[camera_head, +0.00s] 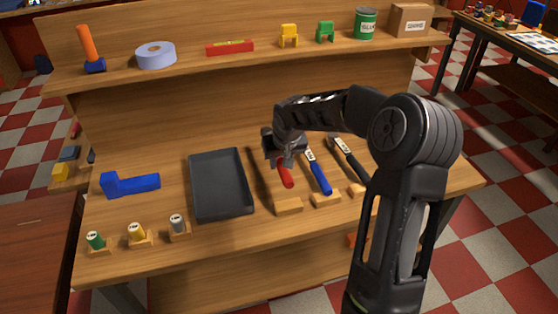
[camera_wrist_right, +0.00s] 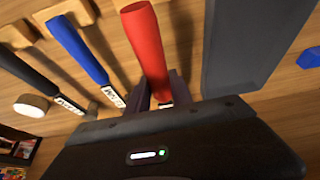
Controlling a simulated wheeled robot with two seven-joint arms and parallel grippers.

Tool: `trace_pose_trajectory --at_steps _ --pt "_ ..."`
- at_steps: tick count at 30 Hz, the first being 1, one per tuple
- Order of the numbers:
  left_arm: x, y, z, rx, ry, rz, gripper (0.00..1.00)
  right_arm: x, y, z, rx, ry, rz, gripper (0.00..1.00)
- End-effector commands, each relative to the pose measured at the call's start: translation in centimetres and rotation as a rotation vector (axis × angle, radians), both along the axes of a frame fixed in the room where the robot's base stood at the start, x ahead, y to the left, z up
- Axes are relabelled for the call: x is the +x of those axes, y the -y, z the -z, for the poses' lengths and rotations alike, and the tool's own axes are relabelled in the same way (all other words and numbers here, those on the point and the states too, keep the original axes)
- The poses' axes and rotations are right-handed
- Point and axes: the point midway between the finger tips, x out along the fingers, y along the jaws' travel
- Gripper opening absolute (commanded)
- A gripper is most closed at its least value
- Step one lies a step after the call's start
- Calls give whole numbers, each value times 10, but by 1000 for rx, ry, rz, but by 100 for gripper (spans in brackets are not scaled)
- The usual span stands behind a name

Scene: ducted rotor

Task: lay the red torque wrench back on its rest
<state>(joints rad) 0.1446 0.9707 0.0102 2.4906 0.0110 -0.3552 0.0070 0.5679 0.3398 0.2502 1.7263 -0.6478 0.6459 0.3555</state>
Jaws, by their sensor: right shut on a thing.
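The red torque wrench (camera_head: 286,175) is held in my right gripper (camera_head: 284,152). Its red handle points toward the front of the bench, and its head end is hidden by the gripper. In the right wrist view the red handle (camera_wrist_right: 146,45) stands between the two fingers (camera_wrist_right: 160,95). A small wooden rest block (camera_head: 288,205) sits just in front of the handle's end in the head view. A dark shadow to the left suggests the wrench is above the bench; contact with the block cannot be told. My left gripper is not in view.
A blue-handled wrench (camera_head: 319,175) and a black-handled one (camera_head: 347,155) lie close to the right. A dark grey tray (camera_head: 221,185) is close to the left. A blue angled part (camera_head: 130,184) lies farther left. A shelf (camera_head: 230,62) runs above, behind my right arm.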

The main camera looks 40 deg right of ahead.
Motion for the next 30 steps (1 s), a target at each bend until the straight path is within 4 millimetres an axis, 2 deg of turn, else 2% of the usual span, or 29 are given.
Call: trace_pose_trajectory --at_steps 5,18,30 --pt "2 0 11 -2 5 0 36 0 0 10 -2 1 -1 0" --pt "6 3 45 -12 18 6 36 0 0 51 -3 1 -2 0" --pt "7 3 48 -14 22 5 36 0 0 56 -2 1 -1 0"
